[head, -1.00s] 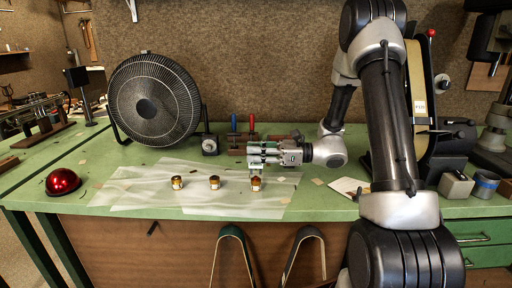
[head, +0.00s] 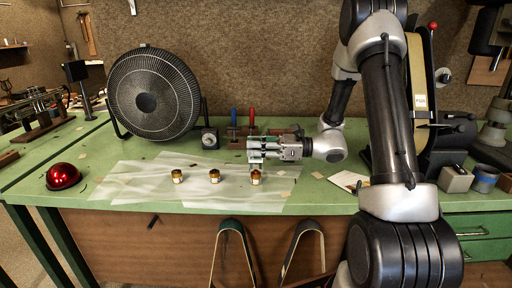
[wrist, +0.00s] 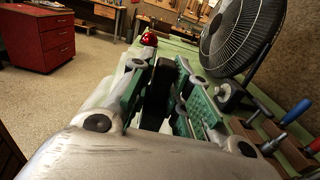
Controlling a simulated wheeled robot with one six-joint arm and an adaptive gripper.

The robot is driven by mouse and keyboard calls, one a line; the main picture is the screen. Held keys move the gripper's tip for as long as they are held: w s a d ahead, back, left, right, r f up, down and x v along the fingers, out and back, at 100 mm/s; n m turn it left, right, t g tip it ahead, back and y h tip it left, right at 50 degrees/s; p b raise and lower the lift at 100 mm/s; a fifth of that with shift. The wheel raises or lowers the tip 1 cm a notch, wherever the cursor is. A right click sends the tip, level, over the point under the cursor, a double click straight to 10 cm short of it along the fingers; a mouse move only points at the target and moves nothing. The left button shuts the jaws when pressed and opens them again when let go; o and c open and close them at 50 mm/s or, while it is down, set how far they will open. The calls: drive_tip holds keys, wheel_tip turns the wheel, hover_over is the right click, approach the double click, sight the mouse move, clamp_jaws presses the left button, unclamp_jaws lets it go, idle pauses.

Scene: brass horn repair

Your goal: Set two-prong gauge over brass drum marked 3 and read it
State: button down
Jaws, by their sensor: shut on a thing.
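Three small brass drums stand in a row on a pale sheet: a left one (head: 177,176), a middle one (head: 214,176) and a right one (head: 256,177). Their markings are too small to read. My gripper (head: 258,149) points left, just above and behind the right drum. In the wrist view my gripper (wrist: 157,95) is shut on a dark block, which I take to be the gauge (wrist: 158,88), between green-padded fingers. The gauge's prongs and reading face are not clear in either view. I cannot tell whether the prongs touch the right drum.
The pale sheet (head: 140,190) lies on the green bench (head: 330,203). A black fan (head: 152,95) stands at the back left, with a small dial device (head: 209,138) beside it. Clamps with red and blue handles (head: 251,116) stand behind my gripper. A red dome (head: 62,176) sits at left.

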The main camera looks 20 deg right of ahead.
drive_tip(key=shift+f, duration=1.05)
idle(0.4)
idle(0.8)
drive_tip(key=shift+r, duration=2.5)
